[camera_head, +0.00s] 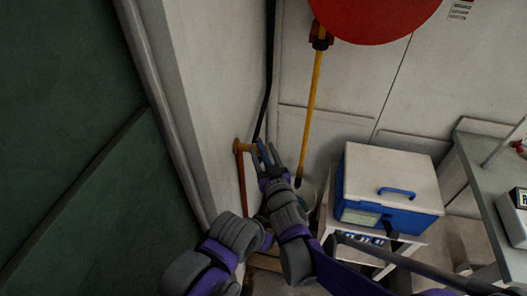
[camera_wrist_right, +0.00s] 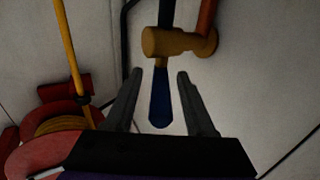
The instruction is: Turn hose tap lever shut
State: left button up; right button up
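The hose tap shows in the right wrist view as a brass body (camera_wrist_right: 172,42) on an orange-red pipe (camera_wrist_right: 208,14). Its blue lever (camera_wrist_right: 160,102) points down from the brass in that picture. My right gripper (camera_wrist_right: 160,74) is open, with one dark finger on each side of the lever and visible gaps between. In the head view the right gripper (camera_head: 268,155) is at the wall corner beside the brass tap (camera_head: 241,147) and its red pipe (camera_head: 241,180). Finger and lever details are small there. My left gripper is not visible.
A red hose reel (camera_head: 375,10) hangs above, with a yellow hose (camera_head: 312,110) hanging down close right of the gripper. A black cable (camera_head: 268,80) runs down the corner. A blue-white box (camera_head: 390,165) stands to the right, before a grey bench (camera_head: 485,160). A green panel (camera_head: 70,100) is left.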

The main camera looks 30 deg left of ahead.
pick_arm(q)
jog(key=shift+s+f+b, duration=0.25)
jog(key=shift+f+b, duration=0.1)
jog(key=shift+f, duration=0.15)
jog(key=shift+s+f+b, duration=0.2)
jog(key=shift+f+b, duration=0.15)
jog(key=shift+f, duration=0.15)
pick_arm(e)
jog(key=v, duration=1)
jog(key=shift+s+d, duration=0.25)
jog(key=shift+d, duration=0.05)
